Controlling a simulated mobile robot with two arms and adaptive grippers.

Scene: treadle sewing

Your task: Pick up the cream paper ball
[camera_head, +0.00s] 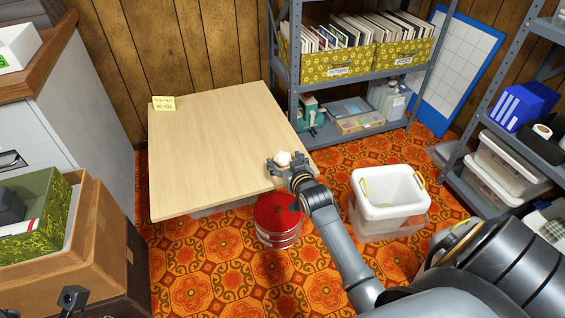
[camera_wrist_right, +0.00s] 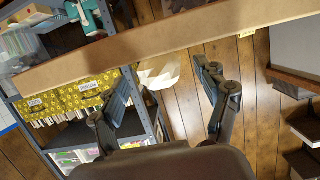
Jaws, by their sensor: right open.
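The cream paper ball (camera_head: 283,158) is small and crumpled. It sits at the right edge of the light wooden table (camera_head: 215,135). My right gripper (camera_head: 287,164) is open at that edge, with its fingers on either side of the ball. In the right wrist view, the ball (camera_wrist_right: 158,72) shows between and beyond the two spread fingers, against the table's edge (camera_wrist_right: 190,32). I cannot tell whether a finger touches it. A dark part of my left gripper (camera_head: 72,298) shows at the bottom left; its jaws are unclear.
A yellow note (camera_head: 164,103) lies on the table's far left corner. A red round tin (camera_head: 277,222) and a white bin (camera_head: 388,190) stand on the patterned floor near my right arm. A grey shelf (camera_head: 350,75) with yellow boxes stands behind. Most of the tabletop is clear.

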